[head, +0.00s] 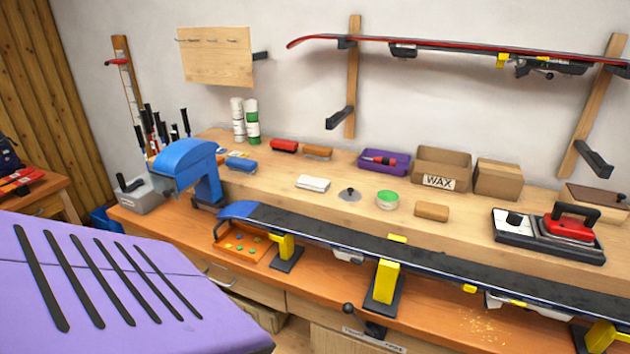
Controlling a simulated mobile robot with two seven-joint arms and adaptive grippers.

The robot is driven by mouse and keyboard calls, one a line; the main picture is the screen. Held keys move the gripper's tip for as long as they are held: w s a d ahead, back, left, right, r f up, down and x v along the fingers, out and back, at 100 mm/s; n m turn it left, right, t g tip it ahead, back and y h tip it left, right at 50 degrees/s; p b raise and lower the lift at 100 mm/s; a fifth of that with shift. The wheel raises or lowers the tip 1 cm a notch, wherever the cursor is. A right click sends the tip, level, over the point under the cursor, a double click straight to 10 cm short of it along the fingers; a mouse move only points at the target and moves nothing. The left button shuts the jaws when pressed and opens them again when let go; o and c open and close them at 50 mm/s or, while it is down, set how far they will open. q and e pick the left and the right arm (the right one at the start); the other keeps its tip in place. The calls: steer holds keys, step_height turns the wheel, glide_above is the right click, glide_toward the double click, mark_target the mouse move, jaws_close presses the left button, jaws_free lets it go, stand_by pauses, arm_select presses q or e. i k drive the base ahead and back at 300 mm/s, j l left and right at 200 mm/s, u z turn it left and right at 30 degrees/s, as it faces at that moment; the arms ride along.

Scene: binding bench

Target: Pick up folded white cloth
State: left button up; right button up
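The folded white cloth (313,183) lies flat on the raised wooden shelf of the bench, near the middle of the head view. It sits left of a small grey disc with a dark knob (349,194) and a round tin with a green lid (387,200). Nothing covers it. Neither of my grippers shows in the head view.
A ski (350,240) rests on yellow and black vises (384,281) in front of the shelf. A blue machine (186,165) stands at the left. A red iron (569,227) and a cardboard WAX box (442,169) are to the right. A purple padded surface (215,318) fills the lower left.

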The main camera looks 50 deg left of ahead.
mark_target(318, 185)
steer(key=k+j, duration=0.1)
steer(key=j, duration=0.35)
steer(key=k+j+z, duration=0.1)
steer(key=j, duration=0.35)
steer(key=k+j, duration=0.15)
steer(key=j, duration=0.25)
steer(key=k+j+z, duration=0.1)
steer(key=j, duration=0.35)
steer(key=k+j, duration=0.15)
steer(key=j, duration=0.25)
steer(key=z, duration=0.05)
